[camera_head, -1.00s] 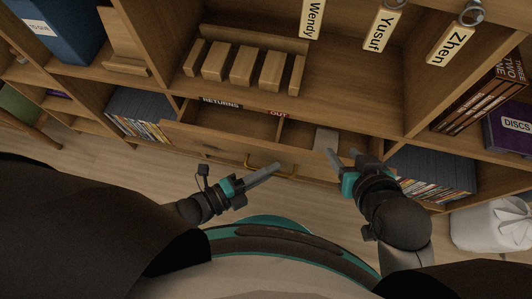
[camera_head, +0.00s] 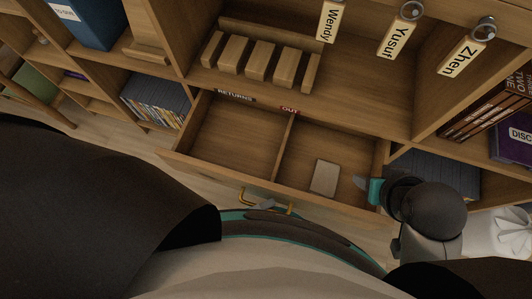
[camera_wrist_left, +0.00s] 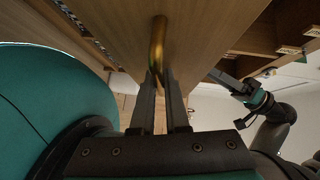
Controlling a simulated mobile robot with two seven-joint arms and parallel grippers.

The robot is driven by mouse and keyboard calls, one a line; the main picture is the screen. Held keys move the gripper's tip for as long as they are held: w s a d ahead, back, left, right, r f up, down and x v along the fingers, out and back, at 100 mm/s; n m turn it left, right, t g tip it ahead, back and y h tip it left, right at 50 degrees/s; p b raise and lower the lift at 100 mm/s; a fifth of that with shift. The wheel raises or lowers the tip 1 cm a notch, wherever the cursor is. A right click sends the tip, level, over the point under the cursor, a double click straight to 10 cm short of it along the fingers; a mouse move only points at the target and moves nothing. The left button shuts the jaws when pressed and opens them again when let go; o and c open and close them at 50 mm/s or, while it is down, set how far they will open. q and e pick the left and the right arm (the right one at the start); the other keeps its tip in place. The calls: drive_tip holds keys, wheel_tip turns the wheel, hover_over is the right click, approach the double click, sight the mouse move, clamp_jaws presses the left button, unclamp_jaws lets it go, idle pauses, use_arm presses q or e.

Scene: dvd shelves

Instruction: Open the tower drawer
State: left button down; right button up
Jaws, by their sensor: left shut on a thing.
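The wooden tower drawer (camera_head: 230,135) stands pulled out in the head view, with its two compartments showing, labelled RETURNS and OUT. A brass bar handle (camera_head: 285,208) is on its front. My left gripper (camera_wrist_left: 160,85) is shut on this handle (camera_wrist_left: 158,45), which lies between its fingers in the left wrist view. In the head view most of my left arm is hidden behind my body. My right gripper (camera_head: 362,184) is near the drawer's right front corner; it also shows in the left wrist view (camera_wrist_left: 222,78). I cannot tell how far its fingers are apart.
A pale flat block (camera_head: 325,178) lies in the right compartment. A wooden rack (camera_head: 262,60) with several blocks stands on the shelf above. Rows of discs (camera_head: 158,98) fill shelves on both sides.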

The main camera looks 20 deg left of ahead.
use_arm(q)
drive_tip(key=shift+s, duration=0.2)
drive_tip(key=c, duration=1.2)
unclamp_jaws()
drive_tip(key=p+v, duration=0.2)
drive_tip(key=v, duration=1.3)
use_arm(e)
drive_tip(key=shift+g, duration=0.3)
wheel_tip(320, 180, down, 5)
drive_tip(key=shift+w+r, duration=0.1)
drive_tip(key=shift+r, duration=0.1)
use_arm(q)
drive_tip(key=shift+a, duration=0.1)
